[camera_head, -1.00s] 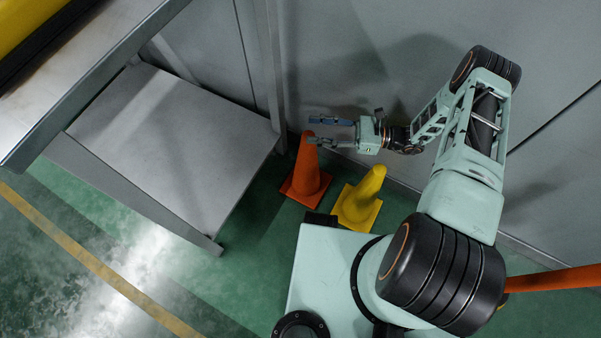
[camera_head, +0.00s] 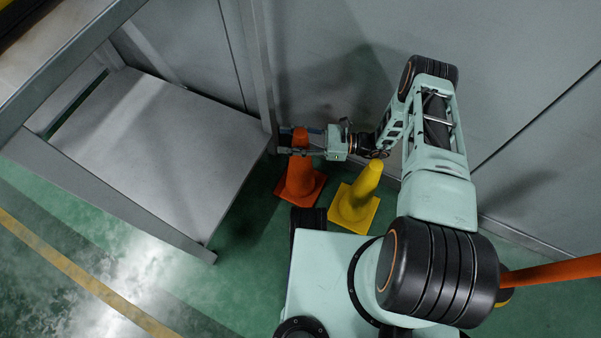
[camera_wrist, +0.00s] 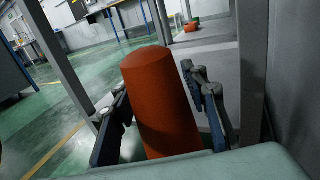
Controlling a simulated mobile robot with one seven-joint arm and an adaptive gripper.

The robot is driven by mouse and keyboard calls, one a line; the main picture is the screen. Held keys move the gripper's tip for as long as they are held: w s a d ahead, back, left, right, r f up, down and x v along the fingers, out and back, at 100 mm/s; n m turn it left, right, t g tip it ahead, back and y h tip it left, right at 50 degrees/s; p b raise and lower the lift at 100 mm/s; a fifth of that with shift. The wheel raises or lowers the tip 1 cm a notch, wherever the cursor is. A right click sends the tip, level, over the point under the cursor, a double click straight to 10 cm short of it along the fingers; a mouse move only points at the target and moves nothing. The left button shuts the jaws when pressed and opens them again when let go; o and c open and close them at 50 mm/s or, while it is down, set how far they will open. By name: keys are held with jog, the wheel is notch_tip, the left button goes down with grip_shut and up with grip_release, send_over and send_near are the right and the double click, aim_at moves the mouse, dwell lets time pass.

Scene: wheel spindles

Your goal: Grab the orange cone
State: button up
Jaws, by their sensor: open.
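The orange cone (camera_head: 300,177) stands upright on the green floor, just right of the grey table. Its upper part (camera_wrist: 161,100) fills the middle of the wrist view. My gripper (camera_head: 297,141) is open, with one finger on each side of the cone near its top. In the wrist view the left and right fingers flank the cone, and the gripper (camera_wrist: 160,120) is not closed on it. Whether either finger touches the cone I cannot tell.
A yellow cone (camera_head: 358,196) stands close to the right of the orange cone, below my wrist. The grey table's lower shelf (camera_head: 150,140) and a leg are close on the left. A grey wall (camera_head: 330,60) rises behind. Open floor lies at the lower left.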

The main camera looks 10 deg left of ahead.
jog(key=shift+a, duration=0.85)
jog(key=shift+c, duration=0.2)
grip_shut()
